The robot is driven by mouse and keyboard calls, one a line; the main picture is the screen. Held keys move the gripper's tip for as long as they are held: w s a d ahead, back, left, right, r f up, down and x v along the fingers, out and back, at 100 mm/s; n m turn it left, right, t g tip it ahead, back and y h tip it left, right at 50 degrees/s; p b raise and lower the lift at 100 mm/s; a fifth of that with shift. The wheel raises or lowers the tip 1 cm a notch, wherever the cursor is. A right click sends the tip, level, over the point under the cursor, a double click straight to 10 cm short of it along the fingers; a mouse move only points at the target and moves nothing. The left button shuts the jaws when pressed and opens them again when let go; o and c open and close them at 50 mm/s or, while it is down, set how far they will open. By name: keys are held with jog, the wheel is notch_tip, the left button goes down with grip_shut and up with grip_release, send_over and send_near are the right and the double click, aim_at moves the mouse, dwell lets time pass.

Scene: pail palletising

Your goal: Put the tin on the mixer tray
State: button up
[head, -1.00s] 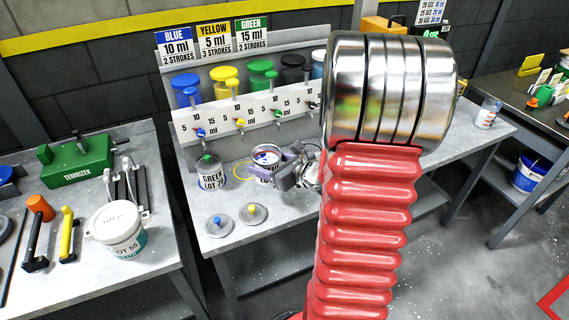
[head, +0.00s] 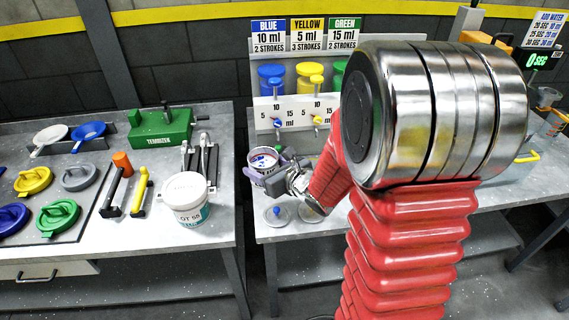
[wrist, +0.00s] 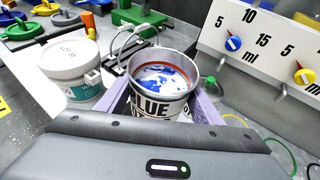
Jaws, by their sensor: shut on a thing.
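My gripper (head: 280,174) is shut on an open tin (head: 262,160) at the left end of the dispenser bench. In the wrist view the tin (wrist: 159,88) is upright between the two purple fingers, with "BLUE" on its label and blue and white contents. Its lower part is hidden by my gripper, and I cannot tell how high it is above the bench. I cannot pick out the mixer tray; my arm covers much of the right side of the head view.
A white pail (head: 186,198), a green Ternizer box (head: 161,129) and coloured lids (head: 58,216) are on the left bench. A timer display (head: 538,60) is at the back right.

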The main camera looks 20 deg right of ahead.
jog(key=shift+y, duration=0.4)
jog(key=a, duration=0.6)
jog(key=shift+w+r, duration=0.1)
